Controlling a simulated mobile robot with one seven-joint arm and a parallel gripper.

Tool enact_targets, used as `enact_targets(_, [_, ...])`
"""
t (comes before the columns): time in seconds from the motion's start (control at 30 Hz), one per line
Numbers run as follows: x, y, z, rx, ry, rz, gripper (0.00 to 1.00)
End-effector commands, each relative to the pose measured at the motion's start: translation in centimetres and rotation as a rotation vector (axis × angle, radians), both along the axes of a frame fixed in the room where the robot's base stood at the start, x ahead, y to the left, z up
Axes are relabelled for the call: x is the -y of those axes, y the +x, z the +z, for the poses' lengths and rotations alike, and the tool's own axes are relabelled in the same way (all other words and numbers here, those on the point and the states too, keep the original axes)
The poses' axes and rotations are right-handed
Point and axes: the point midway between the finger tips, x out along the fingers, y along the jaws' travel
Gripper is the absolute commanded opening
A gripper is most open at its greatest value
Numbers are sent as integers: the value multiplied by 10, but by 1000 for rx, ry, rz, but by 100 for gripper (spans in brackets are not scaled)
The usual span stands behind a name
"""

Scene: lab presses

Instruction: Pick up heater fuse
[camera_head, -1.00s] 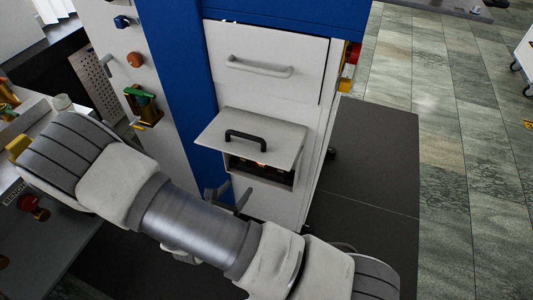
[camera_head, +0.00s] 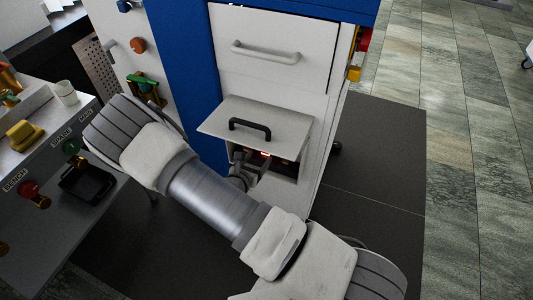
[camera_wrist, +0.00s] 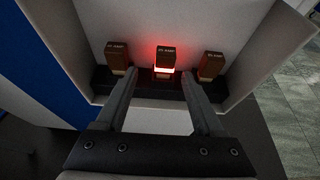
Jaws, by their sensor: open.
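Three brown fuses stand in a row on a dark holder (camera_wrist: 150,87) inside an open compartment: a left one (camera_wrist: 118,57), a middle one (camera_wrist: 166,55) with a red glowing base, and a right one (camera_wrist: 211,65). Their small labels are too blurred to read surely, so I cannot tell which is the heater fuse. My gripper (camera_wrist: 158,76) is open and empty, its fingers pointing into the compartment on either side of the middle fuse's line. In the head view my gripper (camera_head: 252,163) is at the compartment mouth, and the red glow (camera_head: 265,154) shows beside it.
The compartment's lid (camera_head: 258,122), with a black handle, is raised above the opening. A closed drawer (camera_head: 270,50) with a pale handle is above it. The compartment's side walls stand close around the fuses. A bench (camera_head: 40,150) with knobs and a black tray (camera_head: 87,183) is at left.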

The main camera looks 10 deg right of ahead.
Motion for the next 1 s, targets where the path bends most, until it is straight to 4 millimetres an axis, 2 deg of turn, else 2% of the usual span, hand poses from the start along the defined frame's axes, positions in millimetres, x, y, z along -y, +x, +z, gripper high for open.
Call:
enact_targets(0.1, [15, 10, -10, -1, -4, -4, 70])
enact_targets(0.23, [26, 23, -16, 0, -1, -2, 70])
enact_targets(0.37, [31, 30, -18, 0, -1, -2, 70])
enact_targets(0.57, [31, 31, -18, -1, -1, -1, 70])
enact_targets(0.67, [31, 31, -18, -1, -1, -1, 56])
enact_targets(0.97, [30, 31, -18, -1, -1, -1, 2])
enact_targets(1.0, [30, 31, -18, -1, -1, -1, 0])
